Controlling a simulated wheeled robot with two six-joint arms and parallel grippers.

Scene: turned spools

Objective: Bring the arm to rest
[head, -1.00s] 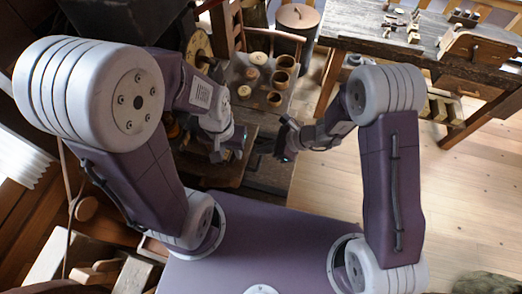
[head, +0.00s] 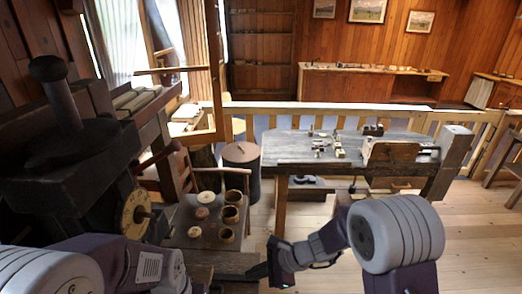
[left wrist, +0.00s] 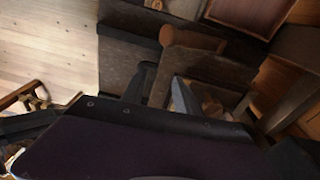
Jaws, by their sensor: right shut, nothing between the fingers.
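My right gripper (head: 262,271) is low in the middle of the head view, beside the front edge of the small dark bench. Its fingers are together with nothing between them. My left arm comes in at the bottom left of the head view, and its gripper is largely cut off by the lower edge. I see nothing held by either gripper.
Turned wooden discs (head: 206,197) and hollow cups (head: 233,197) stand on the small bench (head: 180,238). A dark machine (head: 75,150) stands close on the left. A workbench (head: 285,150) with small parts lies ahead. Wooden floor (head: 470,225) is open at right.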

